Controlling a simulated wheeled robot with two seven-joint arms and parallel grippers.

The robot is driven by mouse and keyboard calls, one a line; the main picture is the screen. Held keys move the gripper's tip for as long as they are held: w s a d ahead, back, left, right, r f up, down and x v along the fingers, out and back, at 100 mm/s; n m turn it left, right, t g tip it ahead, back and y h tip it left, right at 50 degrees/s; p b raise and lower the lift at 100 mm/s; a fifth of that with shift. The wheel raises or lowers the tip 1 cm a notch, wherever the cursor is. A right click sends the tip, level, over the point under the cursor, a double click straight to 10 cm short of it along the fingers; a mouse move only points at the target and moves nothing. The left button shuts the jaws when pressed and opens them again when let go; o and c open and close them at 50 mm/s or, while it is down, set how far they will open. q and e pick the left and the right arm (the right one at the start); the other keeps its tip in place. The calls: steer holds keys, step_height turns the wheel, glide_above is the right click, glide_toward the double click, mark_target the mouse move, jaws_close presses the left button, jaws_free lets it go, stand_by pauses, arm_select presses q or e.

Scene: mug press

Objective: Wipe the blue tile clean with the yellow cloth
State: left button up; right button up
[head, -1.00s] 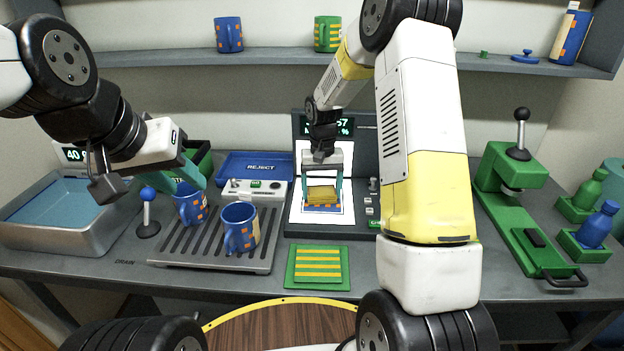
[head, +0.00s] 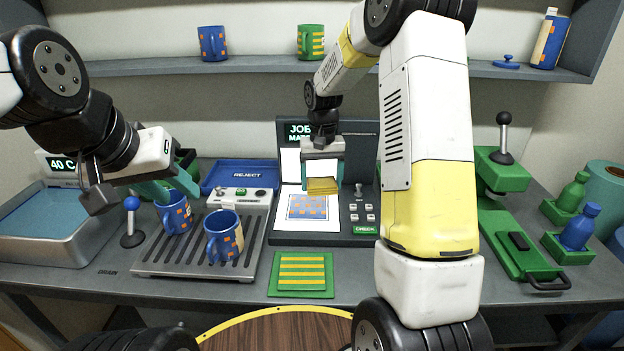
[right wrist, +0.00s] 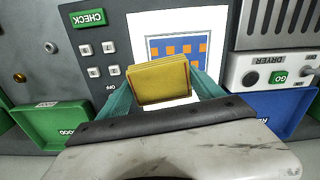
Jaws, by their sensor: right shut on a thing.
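The blue tile (head: 308,207), with orange squares on it, lies on a white sheet on the dark panel. It also shows in the right wrist view (right wrist: 178,48), partly hidden by the cloth. The yellow cloth (head: 323,187) is a folded pad held over the tile's far right edge; it fills the middle of the right wrist view (right wrist: 160,82). It looks apart from the tile. My right gripper (head: 322,179) is shut on the cloth. My left gripper (head: 168,187) has its teal fingers apart at a blue mug (head: 174,214) on the drain rack.
A second blue mug (head: 223,236) stands on the drain rack (head: 190,274). A green tile with yellow stripes (head: 302,275) lies in front of the panel. A blue reject tray (head: 240,175) is behind left. A green press (head: 515,235) stands right, beyond my right arm.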

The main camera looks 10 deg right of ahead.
steer(key=shift+r, duration=1.25)
steer(key=shift+s, duration=0.1)
